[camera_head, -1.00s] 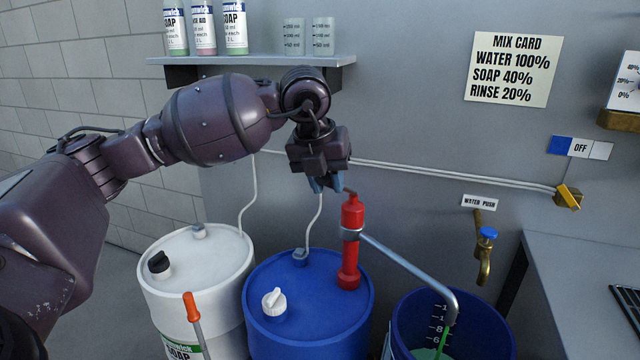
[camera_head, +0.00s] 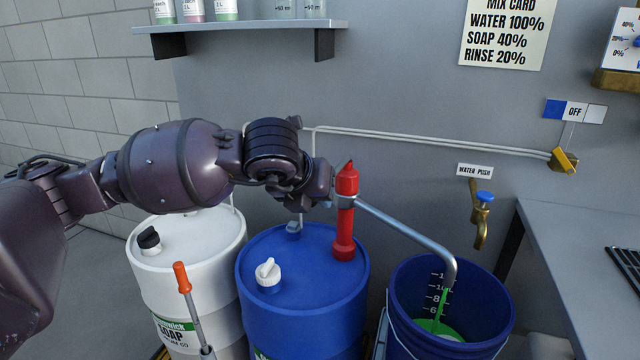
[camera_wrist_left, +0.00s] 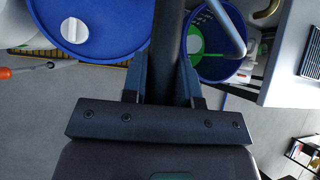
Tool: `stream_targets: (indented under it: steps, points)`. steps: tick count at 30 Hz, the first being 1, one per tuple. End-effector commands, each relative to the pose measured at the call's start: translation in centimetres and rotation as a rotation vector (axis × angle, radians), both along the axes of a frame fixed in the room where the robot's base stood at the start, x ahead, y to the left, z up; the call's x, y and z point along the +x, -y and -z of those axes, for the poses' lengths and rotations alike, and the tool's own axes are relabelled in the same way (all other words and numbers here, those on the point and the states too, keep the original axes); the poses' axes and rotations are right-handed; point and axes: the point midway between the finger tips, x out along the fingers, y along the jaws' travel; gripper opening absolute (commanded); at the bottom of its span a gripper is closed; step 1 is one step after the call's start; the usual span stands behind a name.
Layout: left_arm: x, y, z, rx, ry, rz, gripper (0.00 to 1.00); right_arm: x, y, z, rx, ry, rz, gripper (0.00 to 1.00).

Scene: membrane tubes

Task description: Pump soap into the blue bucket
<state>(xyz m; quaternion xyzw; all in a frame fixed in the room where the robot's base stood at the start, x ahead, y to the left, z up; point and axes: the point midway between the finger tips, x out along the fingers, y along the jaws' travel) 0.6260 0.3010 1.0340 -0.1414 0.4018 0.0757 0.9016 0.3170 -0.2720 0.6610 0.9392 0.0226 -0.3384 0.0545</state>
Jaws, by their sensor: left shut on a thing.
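The red hand pump (camera_head: 345,215) stands upright on the blue drum (camera_head: 300,310). Its grey spout (camera_head: 410,228) reaches right and bends down over the blue bucket (camera_head: 398,295). A green stream (camera_head: 437,310) hangs below the spout, and green liquid lies in the bucket; the bucket also shows in the left wrist view (camera_wrist_left: 225,70). My left gripper (camera_wrist_left: 162,85) is shut on a dark bar (camera_wrist_left: 168,40), seemingly the pump handle. In the head view the gripper (camera_head: 324,188) is just left of the pump's upper part, its fingertips mostly hidden. My right gripper is not in view.
A white soap drum (camera_head: 215,260) stands left of the blue drum. An orange-handled tool (camera_head: 185,285) leans in front. A brass tap (camera_head: 480,220) is on the wall behind the bucket. A yellow valve lever (camera_head: 563,160) sits below an OFF sign. A grey counter (camera_head: 570,260) is at right.

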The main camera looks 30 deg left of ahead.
Motion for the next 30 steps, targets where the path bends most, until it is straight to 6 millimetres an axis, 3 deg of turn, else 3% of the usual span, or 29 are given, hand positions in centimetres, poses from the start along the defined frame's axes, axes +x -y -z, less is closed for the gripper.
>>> stream_targets:
  steps: [1, 6, 23, 24, 28, 30]
  points:
    - [0.0, 0.0, 1.3, 0.005, 0.005, 0.001, 0.00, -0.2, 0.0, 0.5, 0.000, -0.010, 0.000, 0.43]
    - [0.0, 0.0, 2.1, 0.015, 0.053, 0.001, 0.00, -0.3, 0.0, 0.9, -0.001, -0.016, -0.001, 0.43]
    - [0.1, -0.1, 2.3, 0.021, 0.082, -0.002, 0.00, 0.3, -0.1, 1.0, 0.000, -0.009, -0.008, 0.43]
    - [0.1, -0.1, 2.3, 0.021, 0.082, -0.002, 0.30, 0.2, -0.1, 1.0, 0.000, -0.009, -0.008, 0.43]
    - [0.1, -0.1, 2.2, 0.021, 0.083, -0.001, 0.50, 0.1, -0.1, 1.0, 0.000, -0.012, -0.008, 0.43]
    - [0.1, -0.1, 2.2, 0.021, 0.083, -0.001, 0.53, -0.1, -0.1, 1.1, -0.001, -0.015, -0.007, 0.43]
